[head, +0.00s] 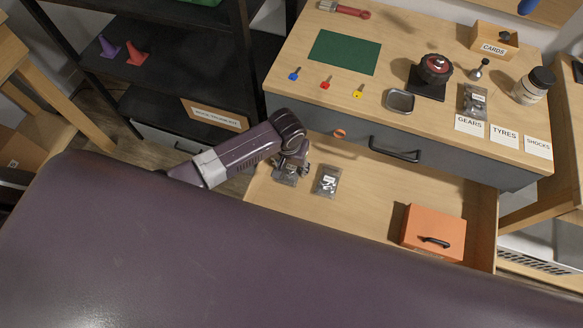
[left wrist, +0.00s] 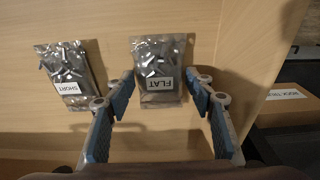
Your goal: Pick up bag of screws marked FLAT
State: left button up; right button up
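The bag of screws marked FLAT (left wrist: 158,72) is a clear grey bag with a white label. It lies flat on the floor of the open drawer (head: 385,205). My left gripper (left wrist: 161,90) is open, with its blue-padded fingers on either side of the bag's near part and gaps to both sides. In the head view the left gripper (head: 291,166) hangs over the drawer's left end and partly hides the FLAT bag (head: 285,179). A second bag marked SHORT (left wrist: 70,76) lies beside it; it also shows in the head view (head: 327,181). My right gripper is not in view.
An orange box (head: 434,232) with a black handle sits in the drawer's right part. The drawer front of the cabinet above has a black handle (head: 395,150). The worktop (head: 300,105) holds keys, a green mat and labels. A dark shelf (head: 175,75) stands at left.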

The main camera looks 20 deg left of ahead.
pick_arm(q)
jog(key=c, duration=0.6)
jog(key=shift+c, duration=0.2)
jog(key=shift+r, duration=0.1)
